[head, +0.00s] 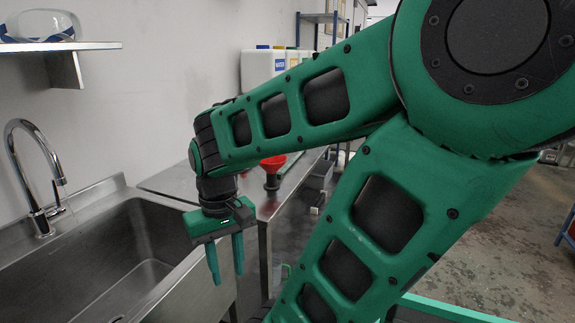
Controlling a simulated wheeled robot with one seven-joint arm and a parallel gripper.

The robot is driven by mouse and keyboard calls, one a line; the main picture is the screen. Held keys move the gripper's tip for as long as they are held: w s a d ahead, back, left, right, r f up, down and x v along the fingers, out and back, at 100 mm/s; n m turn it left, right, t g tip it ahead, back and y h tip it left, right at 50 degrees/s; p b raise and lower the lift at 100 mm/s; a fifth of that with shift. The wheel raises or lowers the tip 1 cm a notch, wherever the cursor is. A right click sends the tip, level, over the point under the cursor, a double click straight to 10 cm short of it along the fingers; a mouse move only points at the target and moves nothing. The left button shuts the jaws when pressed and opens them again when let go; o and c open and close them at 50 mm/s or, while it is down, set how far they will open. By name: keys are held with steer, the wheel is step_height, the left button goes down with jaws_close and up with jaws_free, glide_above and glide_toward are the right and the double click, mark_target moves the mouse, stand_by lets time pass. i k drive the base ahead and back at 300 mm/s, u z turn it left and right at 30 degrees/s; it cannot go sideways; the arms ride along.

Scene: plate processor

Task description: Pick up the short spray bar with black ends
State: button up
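My gripper (226,261) points down beside the right edge of the sink, with its two green fingers apart and nothing visible between them. It hangs in front of the near end of the metal bench. I cannot make out a short spray bar with black ends in the head view. My green arm covers much of the middle and right of the picture and hides part of the bench.
A steel sink (190,258) with a tall curved tap (48,160) is at the left. A red funnel (273,163) stands on the metal bench (165,181). White canisters (262,66) stand behind. A wall shelf (60,47) holds a visor-like item. Concrete floor (510,230) lies open at right.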

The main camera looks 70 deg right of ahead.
mark_target(279, 175)
steer(key=u, duration=1.85)
steer(key=k, duration=1.75)
steer(key=z, duration=2.4)
steer(key=i, duration=0.9)
steer(key=z, duration=0.1)
